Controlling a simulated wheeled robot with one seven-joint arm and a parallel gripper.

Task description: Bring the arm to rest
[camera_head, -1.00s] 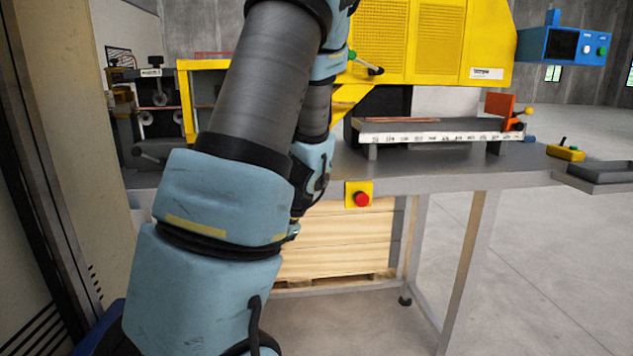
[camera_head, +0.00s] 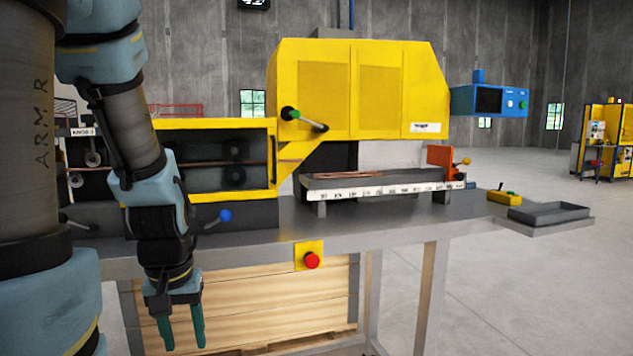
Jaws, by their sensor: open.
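My gripper (camera_head: 182,325) hangs at the lower left, fingers pointing down. Its two green fingers are spread apart with nothing between them. It is in front of the machine table's front edge and below the tabletop (camera_head: 390,222). My arm comes from the left edge of the picture, bends at the top and runs down to the gripper. Copper tubes (camera_head: 345,174) lie on the grey tray with the numbered scale, well to the right of the gripper and apart from it.
A yellow machine (camera_head: 350,90) stands on the table, with a blue control box (camera_head: 488,99) at its right. A red stop button (camera_head: 311,260) is on the table's front, right of the gripper. Wooden boards (camera_head: 270,305) are stacked below.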

